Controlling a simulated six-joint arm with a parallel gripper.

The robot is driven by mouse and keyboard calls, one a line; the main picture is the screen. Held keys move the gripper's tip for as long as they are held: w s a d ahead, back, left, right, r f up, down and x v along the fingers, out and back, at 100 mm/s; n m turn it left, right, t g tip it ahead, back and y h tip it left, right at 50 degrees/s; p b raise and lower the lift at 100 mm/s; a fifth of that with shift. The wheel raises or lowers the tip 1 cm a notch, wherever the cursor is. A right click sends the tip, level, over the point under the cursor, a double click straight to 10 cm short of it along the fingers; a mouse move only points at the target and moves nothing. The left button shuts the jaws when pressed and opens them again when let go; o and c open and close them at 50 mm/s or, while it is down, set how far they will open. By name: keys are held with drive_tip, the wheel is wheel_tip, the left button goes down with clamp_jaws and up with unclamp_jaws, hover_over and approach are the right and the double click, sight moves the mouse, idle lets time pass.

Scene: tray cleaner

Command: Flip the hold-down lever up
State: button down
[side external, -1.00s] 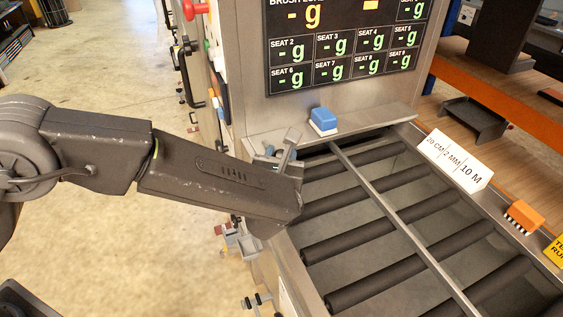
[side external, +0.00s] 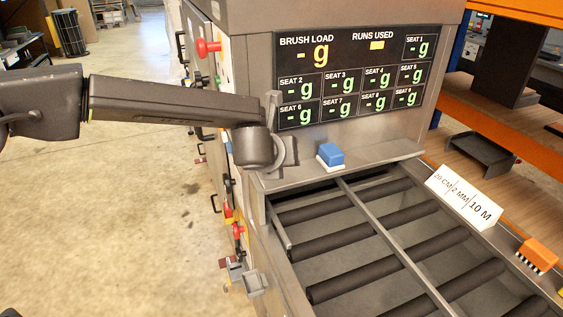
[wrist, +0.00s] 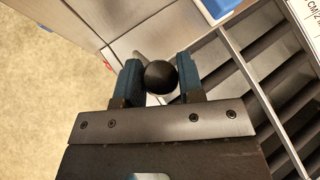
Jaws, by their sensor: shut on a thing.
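In the wrist view, my gripper (wrist: 158,70) has its two blue fingers on either side of a dark round knob (wrist: 160,78) and is shut on it. A short piece of pale metal shows just beside the knob and looks like part of the hold-down lever (wrist: 138,57). In the side external view, my wrist is above the near left corner of the roller bed, in front of the machine's display panel.
A blue block (side external: 330,155) sits on the ledge below the display (side external: 350,75). The roller bed (side external: 395,237) lies right of and below my wrist. A white sign (side external: 464,198) and an orange brush (side external: 538,254) stand on its right rail. Open floor lies to the left.

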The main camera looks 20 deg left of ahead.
drive_tip(key=shift+w+a+r, duration=0.2)
drive_tip(key=shift+w+r, duration=0.1)
drive_tip(key=shift+w, duration=0.05)
drive_tip(key=c, duration=1.1)
unclamp_jaws()
drive_tip(key=o, duration=0.3)
drive_tip(key=shift+f, duration=0.15)
drive_tip(key=shift+o, duration=0.2)
drive_tip(key=shift+s, duration=0.1)
drive_tip(key=v, duration=1.3)
drive_tip(key=shift+s+r, duration=0.25)
